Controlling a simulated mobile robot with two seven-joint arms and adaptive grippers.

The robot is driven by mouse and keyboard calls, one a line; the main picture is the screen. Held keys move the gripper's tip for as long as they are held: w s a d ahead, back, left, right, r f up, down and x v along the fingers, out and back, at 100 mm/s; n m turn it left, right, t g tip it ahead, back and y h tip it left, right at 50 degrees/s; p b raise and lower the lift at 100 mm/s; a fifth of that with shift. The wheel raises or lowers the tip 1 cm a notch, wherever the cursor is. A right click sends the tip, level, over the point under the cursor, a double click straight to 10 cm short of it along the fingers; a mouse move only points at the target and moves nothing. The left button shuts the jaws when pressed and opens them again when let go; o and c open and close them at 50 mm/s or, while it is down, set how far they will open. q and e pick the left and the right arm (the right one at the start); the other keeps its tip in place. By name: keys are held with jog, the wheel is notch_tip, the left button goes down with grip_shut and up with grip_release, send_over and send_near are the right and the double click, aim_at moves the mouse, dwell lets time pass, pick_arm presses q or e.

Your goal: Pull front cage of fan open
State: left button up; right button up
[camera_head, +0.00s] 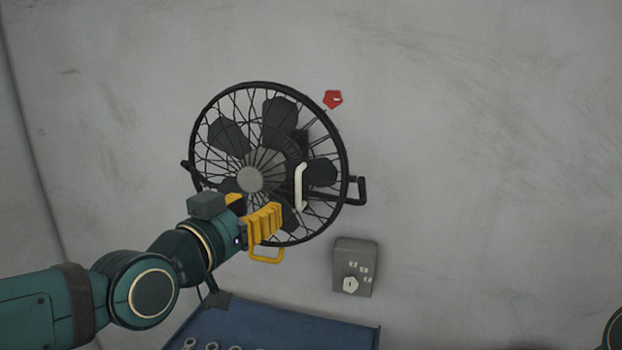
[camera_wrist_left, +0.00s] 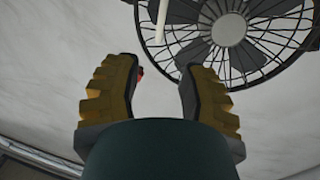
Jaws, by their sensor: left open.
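A black wall fan with a round wire front cage (camera_head: 336,130) hangs on the grey wall. The cage also shows in the left wrist view (camera_wrist_left: 283,68), at the upper right. A white handle (camera_head: 299,186) stands upright on the right part of the cage; the left wrist view shows it (camera_wrist_left: 161,18) above the gap between my fingers. My left gripper (camera_head: 270,225), with yellow fingers, is in front of the cage's lower part. It also shows in the left wrist view (camera_wrist_left: 158,90), open and empty. It hides part of the lower cage. My right gripper is out of view.
A grey control box (camera_head: 354,268) with a knob is on the wall below right of the fan. A red tag (camera_head: 333,99) is at the fan's upper right. A blue surface (camera_head: 270,328) with several wrenches is below. The wall to the right is clear.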

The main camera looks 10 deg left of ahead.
aim_at(297, 184)
pick_arm(q)
jog(key=p+x, duration=0.1)
jog(key=x, duration=1.2)
jog(key=shift+w+d+f+p, duration=0.1)
jog(key=shift+w+f+p, duration=0.1)
jog(key=shift+p, duration=0.1)
grip_shut()
